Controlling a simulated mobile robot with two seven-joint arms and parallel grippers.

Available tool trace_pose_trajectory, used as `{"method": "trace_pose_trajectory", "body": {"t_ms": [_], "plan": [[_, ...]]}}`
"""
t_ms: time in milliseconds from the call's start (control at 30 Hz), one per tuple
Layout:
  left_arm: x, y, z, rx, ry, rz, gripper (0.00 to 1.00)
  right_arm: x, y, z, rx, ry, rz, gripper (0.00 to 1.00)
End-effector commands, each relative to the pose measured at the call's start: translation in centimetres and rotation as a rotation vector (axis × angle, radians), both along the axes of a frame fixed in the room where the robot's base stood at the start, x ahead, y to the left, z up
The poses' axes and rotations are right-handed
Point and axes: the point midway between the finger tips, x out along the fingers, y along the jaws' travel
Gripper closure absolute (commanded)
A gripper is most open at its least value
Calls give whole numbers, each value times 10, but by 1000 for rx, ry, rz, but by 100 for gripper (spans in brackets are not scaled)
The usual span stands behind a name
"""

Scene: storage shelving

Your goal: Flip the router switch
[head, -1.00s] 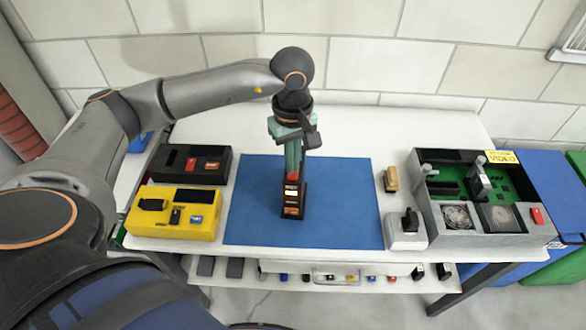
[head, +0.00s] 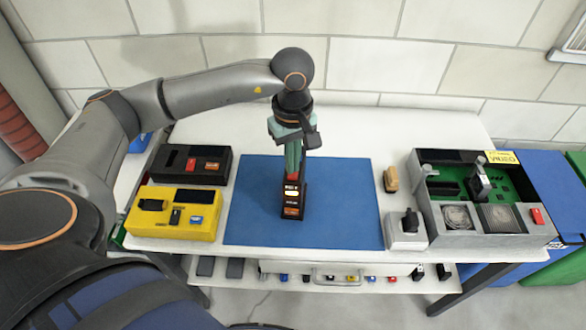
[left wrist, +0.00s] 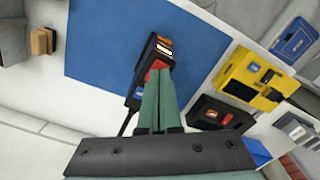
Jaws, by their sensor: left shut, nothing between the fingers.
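The router (head: 291,203) is a small dark upright box with orange and white markings on its front. It stands on the blue mat (head: 345,200). A red switch (head: 292,178) shows at its top. My left gripper (head: 293,160) points down with its green fingers shut and empty, the tips at the red part. In the left wrist view the shut fingers (left wrist: 158,78) reach the red switch (left wrist: 159,66) on the router (left wrist: 148,82); whether they press on it I cannot tell. The fingers hide part of the switch. My right gripper is not in view.
A yellow box (head: 148,224) and a black box (head: 218,176) stand left of the mat. A small white box (head: 405,238), a tan block (head: 390,178) and a grey case (head: 465,238) with green boards stand right. The mat around the router is clear.

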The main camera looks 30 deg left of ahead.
Motion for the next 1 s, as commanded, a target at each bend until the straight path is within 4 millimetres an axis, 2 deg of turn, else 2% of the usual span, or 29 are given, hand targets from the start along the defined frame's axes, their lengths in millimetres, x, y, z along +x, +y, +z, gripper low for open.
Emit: {"method": "trace_pose_trajectory", "body": {"t_ms": [1000], "plan": [[0,0,-7,0,0,0,100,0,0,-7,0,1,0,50]]}}
